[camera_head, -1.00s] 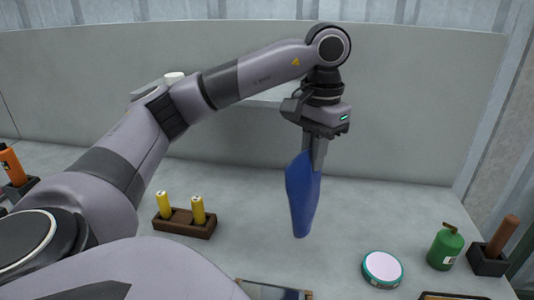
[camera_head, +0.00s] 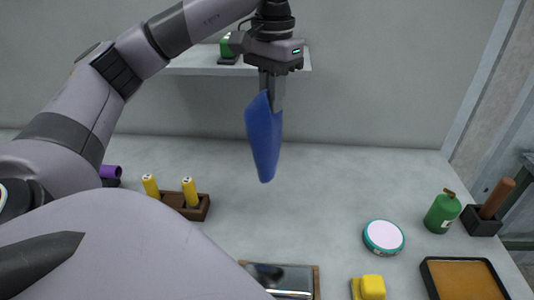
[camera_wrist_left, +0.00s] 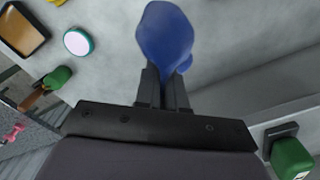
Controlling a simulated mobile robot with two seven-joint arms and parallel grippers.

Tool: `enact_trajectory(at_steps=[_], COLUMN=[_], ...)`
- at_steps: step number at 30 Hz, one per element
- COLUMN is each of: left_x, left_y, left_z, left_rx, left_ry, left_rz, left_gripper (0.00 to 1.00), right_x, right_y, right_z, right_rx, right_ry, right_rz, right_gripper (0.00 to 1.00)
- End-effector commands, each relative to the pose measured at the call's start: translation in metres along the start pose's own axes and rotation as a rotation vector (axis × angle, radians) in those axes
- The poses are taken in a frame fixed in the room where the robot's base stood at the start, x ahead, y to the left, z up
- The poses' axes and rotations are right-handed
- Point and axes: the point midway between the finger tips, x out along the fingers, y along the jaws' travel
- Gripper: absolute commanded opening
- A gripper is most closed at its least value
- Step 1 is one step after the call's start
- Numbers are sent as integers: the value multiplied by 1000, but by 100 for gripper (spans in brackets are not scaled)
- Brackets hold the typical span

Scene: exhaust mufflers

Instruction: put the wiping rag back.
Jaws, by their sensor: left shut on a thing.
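The blue wiping rag (camera_head: 264,138) hangs down from my left gripper (camera_head: 271,92) in the head view, above the grey worktop (camera_head: 325,200) near the back wall. The left gripper is shut on its upper end. In the left wrist view the rag (camera_wrist_left: 165,35) shows beyond the two fingers of the gripper (camera_wrist_left: 163,82). My right gripper is in neither view.
A wall shelf (camera_head: 190,68) with a green object (camera_head: 226,48) is behind my left arm. A brown holder with yellow sticks (camera_head: 188,204), a round tin (camera_head: 383,237), a green bottle (camera_head: 442,213), a yellow item (camera_head: 370,287) and an orange-brown tray (camera_head: 428,266) stand around clear middle worktop.

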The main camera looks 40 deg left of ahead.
Motion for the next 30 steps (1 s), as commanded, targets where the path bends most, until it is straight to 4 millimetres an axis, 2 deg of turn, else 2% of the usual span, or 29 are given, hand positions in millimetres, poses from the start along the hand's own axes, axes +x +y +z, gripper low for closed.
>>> enact_trajectory(at_steps=[4, 8, 9, 15, 21, 30], left_x=[19, 50, 60, 86, 98, 99], left_y=[-1, -2, -1, 0, 0, 0], left_z=[1, 2, 1, 0, 0, 0], left_rx=[-1, -1, 0, 0, 0, 0], left_ry=[-4, -7, -3, -1, 0, 0], left_rz=[-2, -2, -2, -1, -1, 0], left_gripper=[0, 0, 0, 0, 0, 0], right_x=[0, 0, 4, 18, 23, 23], right_y=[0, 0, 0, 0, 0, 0], right_z=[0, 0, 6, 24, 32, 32], right_rx=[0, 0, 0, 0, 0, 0], right_ry=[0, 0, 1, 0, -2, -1], right_rz=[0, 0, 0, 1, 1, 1], right_gripper=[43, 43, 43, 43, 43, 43])
